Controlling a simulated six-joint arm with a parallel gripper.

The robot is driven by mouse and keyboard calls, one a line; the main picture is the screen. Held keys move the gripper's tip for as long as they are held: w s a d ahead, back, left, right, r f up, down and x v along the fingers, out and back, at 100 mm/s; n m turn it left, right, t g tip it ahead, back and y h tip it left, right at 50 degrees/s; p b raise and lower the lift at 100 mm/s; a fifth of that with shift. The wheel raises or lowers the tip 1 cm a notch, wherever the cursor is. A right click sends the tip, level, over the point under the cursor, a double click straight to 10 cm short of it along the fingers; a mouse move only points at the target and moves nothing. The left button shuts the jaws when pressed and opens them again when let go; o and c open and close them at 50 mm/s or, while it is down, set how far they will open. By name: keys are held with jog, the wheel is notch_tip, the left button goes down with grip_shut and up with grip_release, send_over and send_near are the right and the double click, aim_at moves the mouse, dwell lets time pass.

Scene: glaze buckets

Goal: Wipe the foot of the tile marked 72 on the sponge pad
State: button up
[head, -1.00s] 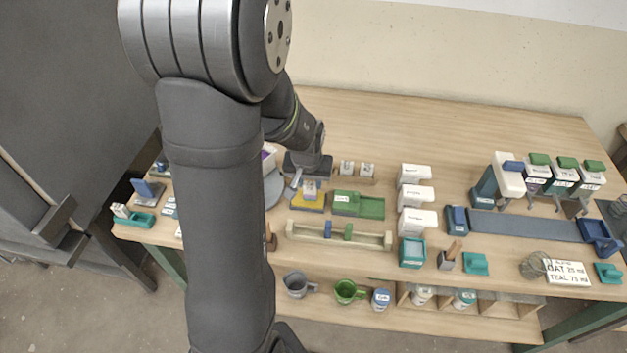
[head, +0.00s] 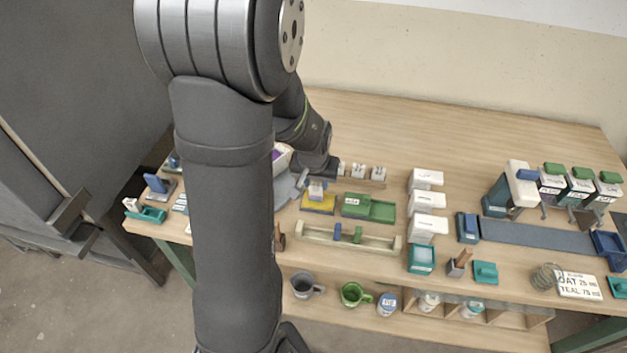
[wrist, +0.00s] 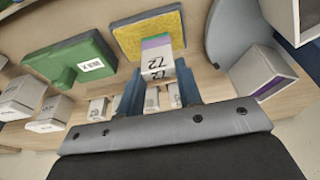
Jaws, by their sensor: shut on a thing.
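The tile marked 72 (wrist: 157,62) is a small pale block with a purple and a green band at one end. My gripper (wrist: 152,88) is shut on it, with a blue-grey finger on each side. The sponge pad (wrist: 124,38) is yellow in a dark frame, and the tile's banded end overlaps it in the wrist view. In the head view the tile (head: 316,187) stands over the back part of the sponge pad (head: 318,205). I cannot tell if its foot touches the sponge. My arm hides part of the gripper.
A green tray (head: 382,212) stands right of the pad, and a cream rack (head: 320,236) in front. Several small pale tiles (head: 358,172) stand behind. A grey disc (wrist: 232,35) and a white box with purple contents (wrist: 268,75) are on the pad's other side.

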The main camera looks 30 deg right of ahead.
jog(key=shift+s+d+f, duration=0.1)
jog(key=shift+s+d, duration=0.8)
jog(key=shift+s, duration=0.05)
notch_tip(320, 180, up, 6)
dwell(0.8)
jog(key=w+a+f+n, duration=0.1)
jog(key=w+a+n, duration=0.2)
jog(key=w+a, duration=0.4)
jog(key=w+a+f+n+y, duration=0.1)
jog(key=w+a+n, duration=0.2)
jog(key=w+a, duration=0.4)
jog(key=w+a+f+n+t+y, duration=0.1)
jog(key=w+a+n, duration=0.2)
jog(key=w+a, duration=0.5)
jog(key=a, duration=1.3)
jog(key=shift+a+f, duration=0.2)
jog(key=shift+f, duration=0.1)
